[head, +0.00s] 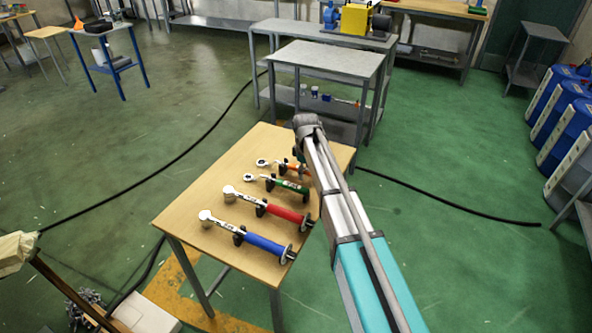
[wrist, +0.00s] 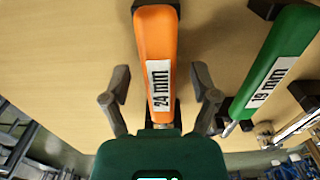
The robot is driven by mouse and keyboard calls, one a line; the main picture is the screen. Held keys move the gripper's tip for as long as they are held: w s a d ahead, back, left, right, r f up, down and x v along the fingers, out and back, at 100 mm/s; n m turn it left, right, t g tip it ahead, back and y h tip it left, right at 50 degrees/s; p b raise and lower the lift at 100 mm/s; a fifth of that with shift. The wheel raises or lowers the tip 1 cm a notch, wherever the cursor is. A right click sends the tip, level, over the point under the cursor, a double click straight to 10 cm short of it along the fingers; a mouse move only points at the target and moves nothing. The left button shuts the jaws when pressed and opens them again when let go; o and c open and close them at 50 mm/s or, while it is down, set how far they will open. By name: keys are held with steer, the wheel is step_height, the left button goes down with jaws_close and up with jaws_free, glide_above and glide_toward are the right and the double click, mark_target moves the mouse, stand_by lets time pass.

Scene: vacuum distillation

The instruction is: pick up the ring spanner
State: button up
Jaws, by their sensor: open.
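In the wrist view an orange-handled tool (wrist: 155,42) labelled "24 mm" lies between the two fingers of my gripper (wrist: 160,84). The fingers are open, one on each side of the handle with gaps. A green-handled tool (wrist: 283,55) labelled "19 mm" lies to the right. In the head view the orange-handled tool (head: 263,163) shows a ring-shaped metal head, its handle partly hidden by my arm. The green-handled tool (head: 291,186) also has a ring-shaped end. Which one is the ring spanner is not marked.
A red-handled tool (head: 286,214) and a blue-handled tool (head: 264,243), both with round heads, lie nearer on the wooden table (head: 190,228). Black holders support the tools. A grey bench (head: 325,58) stands behind. A black cable (head: 170,163) crosses the floor.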

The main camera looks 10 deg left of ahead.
jaws_close()
stand_by(0.4)
steer(key=shift+r, duration=0.2)
step_height(320, 180, up, 2)
steer(key=p, duration=0.2)
steer(key=shift+p, duration=0.3)
steer(key=s+r+p, duration=1)
steer(key=s, duration=0.4)
steer(key=shift+a+r, duration=0.3)
steer(key=shift+a, duration=0.05)
stand_by(0.5)
